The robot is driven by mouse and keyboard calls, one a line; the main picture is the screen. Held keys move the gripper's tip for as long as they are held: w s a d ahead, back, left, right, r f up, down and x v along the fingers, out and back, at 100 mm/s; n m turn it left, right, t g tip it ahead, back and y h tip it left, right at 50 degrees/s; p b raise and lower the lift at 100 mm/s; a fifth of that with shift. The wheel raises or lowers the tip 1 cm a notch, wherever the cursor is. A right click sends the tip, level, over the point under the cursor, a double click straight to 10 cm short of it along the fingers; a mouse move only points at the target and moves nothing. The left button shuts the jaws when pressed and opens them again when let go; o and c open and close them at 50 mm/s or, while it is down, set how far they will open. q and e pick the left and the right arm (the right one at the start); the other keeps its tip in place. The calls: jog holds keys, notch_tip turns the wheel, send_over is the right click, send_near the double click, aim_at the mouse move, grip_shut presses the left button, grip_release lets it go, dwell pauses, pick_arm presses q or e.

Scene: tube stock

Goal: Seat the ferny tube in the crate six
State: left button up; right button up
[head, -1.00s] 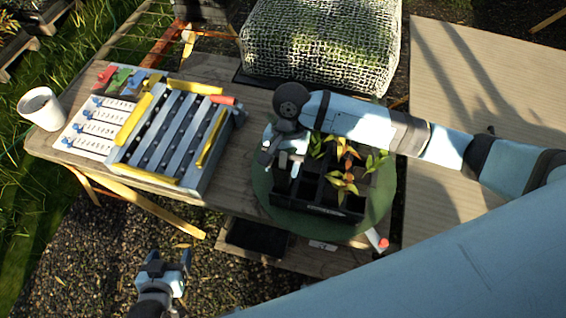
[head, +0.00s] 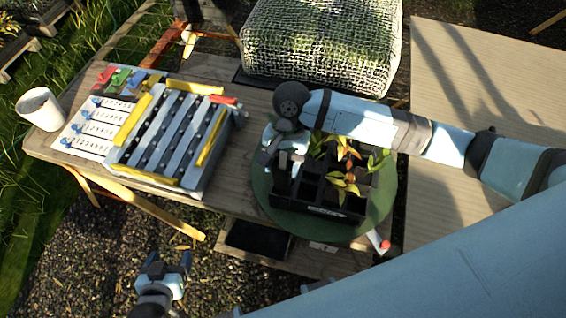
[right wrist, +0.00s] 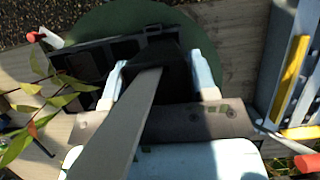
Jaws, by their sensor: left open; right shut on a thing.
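The black compartment crate (head: 325,211) stands on a round green mat (head: 383,205). Leafy plants (head: 343,183), orange and green, stand in its right part. My right gripper (head: 284,158) is over the crate's left part, shut on a black tube (head: 281,180). In the right wrist view the tube (right wrist: 172,68) sits between the pale fingers (right wrist: 165,82), and a long grey strip (right wrist: 125,125) crosses in front of it. I cannot tell whether the tube's lower end is inside a compartment; its foliage is not clear. My left gripper (head: 166,268) is open and empty, low in front of the table.
A grey slatted rack (head: 170,135) with yellow bars fills the table's left side. A white cup (head: 40,108) stands at its far left. A netted bale (head: 322,45) is behind the crate. A red-tipped white piece (head: 378,242) lies by the mat's front edge.

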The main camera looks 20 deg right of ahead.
jog(key=shift+f+b, duration=1.5)
jog(key=shift+b, duration=0.15)
jog(key=shift+f+b, duration=2.2)
jog(key=shift+b, duration=0.2)
jog(key=shift+f+b, duration=0.85)
jog(key=shift+b, duration=0.1)
pick_arm(q)
notch_tip(320, 180, down, 9)
jog(key=shift+d, duration=0.35)
pick_arm(e)
jog(key=shift+s+f, duration=0.1)
